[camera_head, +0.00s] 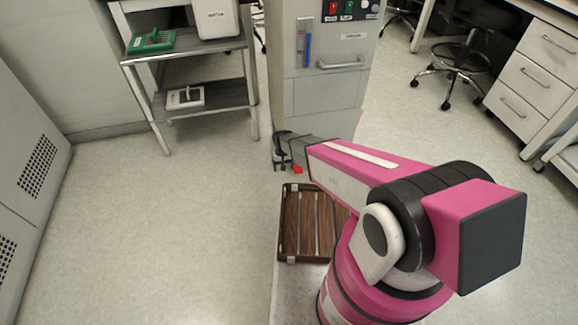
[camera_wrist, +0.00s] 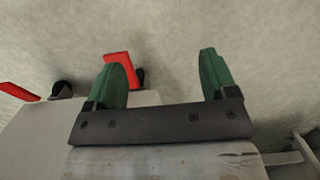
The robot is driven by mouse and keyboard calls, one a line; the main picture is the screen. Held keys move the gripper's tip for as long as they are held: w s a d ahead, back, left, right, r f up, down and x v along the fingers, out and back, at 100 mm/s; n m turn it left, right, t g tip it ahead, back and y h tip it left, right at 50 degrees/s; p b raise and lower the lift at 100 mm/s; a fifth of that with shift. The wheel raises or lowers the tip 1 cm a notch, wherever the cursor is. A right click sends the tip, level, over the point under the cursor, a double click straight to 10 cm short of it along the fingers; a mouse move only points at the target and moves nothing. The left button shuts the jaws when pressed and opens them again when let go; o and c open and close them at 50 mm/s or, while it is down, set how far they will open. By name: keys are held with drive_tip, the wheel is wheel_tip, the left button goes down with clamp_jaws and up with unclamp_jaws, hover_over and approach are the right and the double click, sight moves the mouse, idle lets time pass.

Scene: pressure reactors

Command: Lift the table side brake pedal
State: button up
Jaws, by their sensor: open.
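My gripper (camera_wrist: 162,68) is open in the wrist view, with its two green fingers spread and nothing between them. A second red pedal (camera_wrist: 19,91) is at the far left edge. I cannot tell which of them is the table side one. In the head view my gripper (camera_head: 282,160) is low beside the front base of the grey cabinet, and a red pedal (camera_head: 298,169) shows by it. Whether they touch is unclear.
The grey cabinet (camera_head: 322,95) stands just beyond my gripper. A shelf table (camera_head: 190,50) with devices on it is to its left. A wooden slatted tray (camera_head: 285,220) lies below my arm. Drawers (camera_head: 535,85) and a stool (camera_head: 458,60) are at right. Open floor lies left.

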drive_tip(key=shift+s+a+r, duration=0.25)
drive_tip(key=shift+s, duration=0.1)
drive_tip(key=t, duration=0.1)
hover_over(298, 168)
wheel_tip(298, 168, down, 11)
drive_tip(key=shift+s+r, duration=0.1)
drive_tip(key=shift+r, duration=0.05)
idle(0.5)
drive_tip(key=shift+c, duration=0.4)
